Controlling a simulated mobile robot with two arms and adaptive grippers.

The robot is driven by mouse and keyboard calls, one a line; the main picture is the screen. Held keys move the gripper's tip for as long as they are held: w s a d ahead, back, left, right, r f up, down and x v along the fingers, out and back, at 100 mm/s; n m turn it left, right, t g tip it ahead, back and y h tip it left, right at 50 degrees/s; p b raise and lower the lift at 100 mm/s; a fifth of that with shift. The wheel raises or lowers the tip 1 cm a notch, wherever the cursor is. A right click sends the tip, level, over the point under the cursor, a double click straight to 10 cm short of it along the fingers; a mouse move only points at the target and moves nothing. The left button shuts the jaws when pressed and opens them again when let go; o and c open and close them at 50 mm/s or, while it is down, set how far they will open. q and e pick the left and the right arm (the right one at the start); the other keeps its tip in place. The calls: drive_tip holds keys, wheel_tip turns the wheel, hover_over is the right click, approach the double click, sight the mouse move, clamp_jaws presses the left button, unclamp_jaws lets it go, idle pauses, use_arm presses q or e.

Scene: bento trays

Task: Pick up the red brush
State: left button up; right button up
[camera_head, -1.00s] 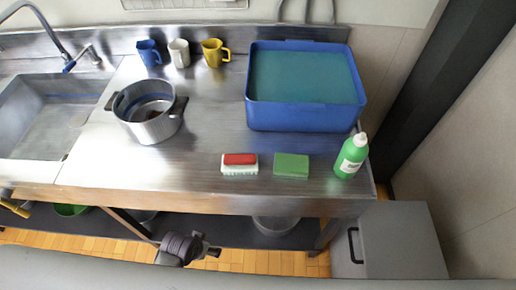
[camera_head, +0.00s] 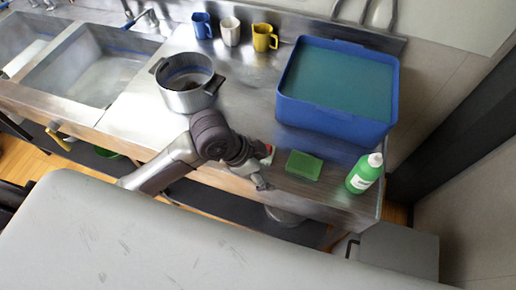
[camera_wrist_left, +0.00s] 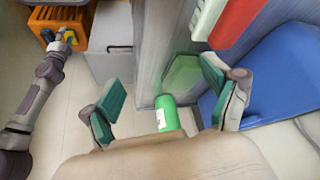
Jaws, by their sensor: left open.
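The red brush (camera_head: 267,155), a red block with white bristles, is mostly hidden behind my left gripper (camera_head: 257,176) in the head view. In the left wrist view the brush (camera_wrist_left: 236,22) is large at the top right, with its white bristle side (camera_wrist_left: 208,16) to the left. My left gripper (camera_wrist_left: 165,90) is open, its teal-padded fingers spread with nothing held. The brush lies outside the gap, beyond the right finger. My other arm shows at the left of the wrist view, its gripper (camera_wrist_left: 66,36) too small to read.
A green sponge (camera_head: 304,165) and a green bottle (camera_head: 363,174) stand right of the brush near the counter's front edge. A blue tub (camera_head: 334,116) is behind them. A metal pot (camera_head: 187,100) and several mugs are left and behind.

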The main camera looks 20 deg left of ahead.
use_arm(q)
drive_tip(key=w+a+r+m, duration=0.1)
drive_tip(key=w+a+r+m+g, duration=0.1)
drive_tip(key=w+a, duration=0.1)
drive_tip(key=w+a+r+m+g, duration=0.1)
drive_tip(key=w+m, duration=0.1)
drive_tip(key=shift+w+a+r+y, duration=0.15)
drive_tip(key=shift+a+r+y, duration=0.05)
drive_tip(key=shift+a+y, duration=0.2)
drive_tip(key=w+a+r, duration=0.3)
drive_tip(key=a+r, duration=0.1)
drive_tip(key=a, duration=0.2)
drive_tip(key=shift+g, duration=0.3)
drive_tip(key=x, duration=0.2)
drive_tip(key=p+x, duration=0.1)
drive_tip(key=x, duration=0.5)
drive_tip(key=shift+s+d, duration=0.1)
drive_tip(key=shift+d, duration=0.25)
drive_tip(key=p+x, duration=0.1)
drive_tip(key=x, duration=0.1)
drive_tip(key=p+x, duration=0.1)
drive_tip(key=x, duration=0.2)
drive_tip(key=shift+s+d, duration=0.1)
drive_tip(key=shift+s, duration=0.1)
drive_tip(key=shift+f, duration=0.2)
drive_tip(key=c, duration=1.3)
drive_tip(key=shift+r, duration=0.15)
